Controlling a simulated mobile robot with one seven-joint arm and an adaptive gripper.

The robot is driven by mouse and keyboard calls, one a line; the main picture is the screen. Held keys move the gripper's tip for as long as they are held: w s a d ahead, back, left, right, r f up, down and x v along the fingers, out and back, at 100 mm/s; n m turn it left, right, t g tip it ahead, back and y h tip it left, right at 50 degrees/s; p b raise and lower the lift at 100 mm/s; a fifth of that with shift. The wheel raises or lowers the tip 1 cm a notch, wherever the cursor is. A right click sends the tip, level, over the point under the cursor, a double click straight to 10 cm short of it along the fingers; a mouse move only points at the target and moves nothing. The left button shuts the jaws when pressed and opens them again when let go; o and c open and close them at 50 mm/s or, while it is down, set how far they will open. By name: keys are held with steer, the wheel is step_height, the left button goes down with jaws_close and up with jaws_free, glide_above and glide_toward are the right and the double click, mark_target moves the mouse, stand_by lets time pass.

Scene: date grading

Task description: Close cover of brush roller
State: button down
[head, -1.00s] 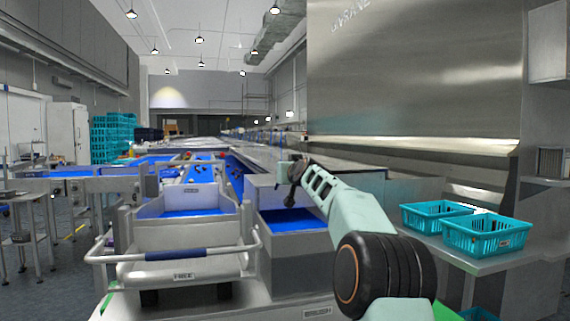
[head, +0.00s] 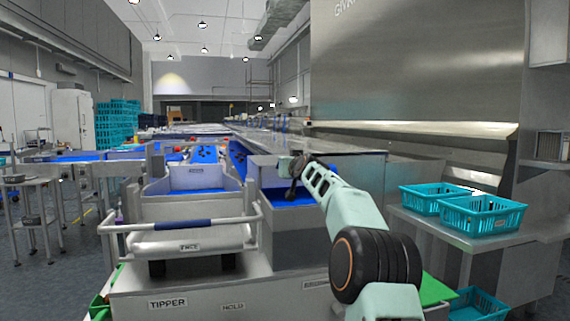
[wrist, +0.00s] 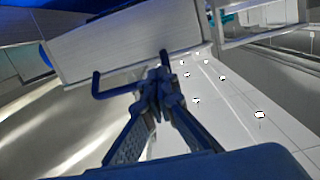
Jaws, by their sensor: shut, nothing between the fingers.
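My gripper (head: 298,166) is at the end of my pale green arm, over the front end of the long grey machine line in the head view. In the wrist view its dark fingers (wrist: 160,78) are shut and empty. A pale grey panel (wrist: 120,45) with a dark U-shaped handle (wrist: 98,84) is right by the fingertips; it looks like the cover. The fingers overlap the handle's bar in the picture; I cannot tell whether they touch it. The brush roller itself cannot be made out.
A white tipper frame (head: 190,241) with a front bar stands at left centre. Teal baskets (head: 483,215) sit on a steel side table (head: 432,225) at right. A large steel hood (head: 420,70) rises behind.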

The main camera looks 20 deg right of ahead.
steer(key=shift+w+f, duration=0.1)
steer(key=shift+f, duration=0.25)
